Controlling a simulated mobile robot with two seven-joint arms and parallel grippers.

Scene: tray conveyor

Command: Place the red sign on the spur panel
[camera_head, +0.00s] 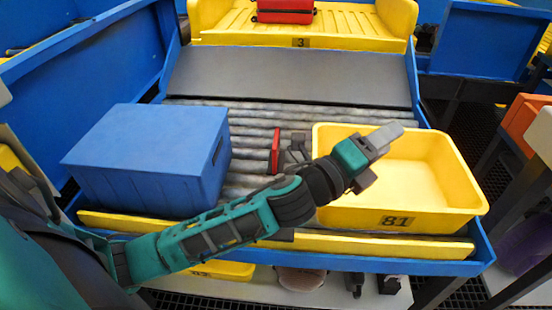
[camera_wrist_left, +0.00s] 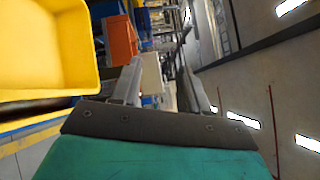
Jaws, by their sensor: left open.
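A small red upright piece (camera_head: 275,152), which looks like the red sign, stands on the rollers between the blue box and the yellow tray. A dark part sits right beside it, and its lower end is partly hidden by my arm. A flat grey panel (camera_head: 290,76) slopes at the far end of the rollers; I cannot tell whether it is the spur panel. My left gripper (camera_head: 384,140) is above the yellow tray, to the right of the red piece and apart from it. In the left wrist view its two fingers (camera_wrist_left: 165,88) are spread with nothing between them.
A blue closed box (camera_head: 150,150) sits on the rollers at left. A yellow tray (camera_head: 465,190) marked 81 is at right, empty where visible. A yellow tray (camera_head: 300,35) marked 3 at the back holds a red case (camera_head: 285,11). Orange bins (camera_head: 524,124) stand far right.

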